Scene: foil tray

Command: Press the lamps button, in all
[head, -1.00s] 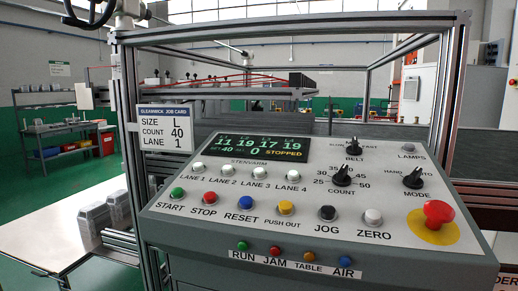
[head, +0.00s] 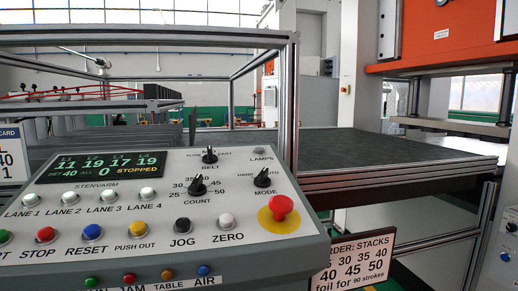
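The lamps button (head: 261,151) is a small grey button at the upper right of the control panel (head: 120,222), just above the printed word LAMPS. Neither of my grippers is in view. The panel's display (head: 104,166) reads 11 19 17 19, SET 40, ALL 0 and STOPPED.
Near the lamps button are the BELT knob (head: 209,156), the MODE knob (head: 263,178) and the red mushroom button (head: 281,207). A metal frame post (head: 287,110) rises behind the panel's right side. An order sign (head: 352,261) hangs at the lower right.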

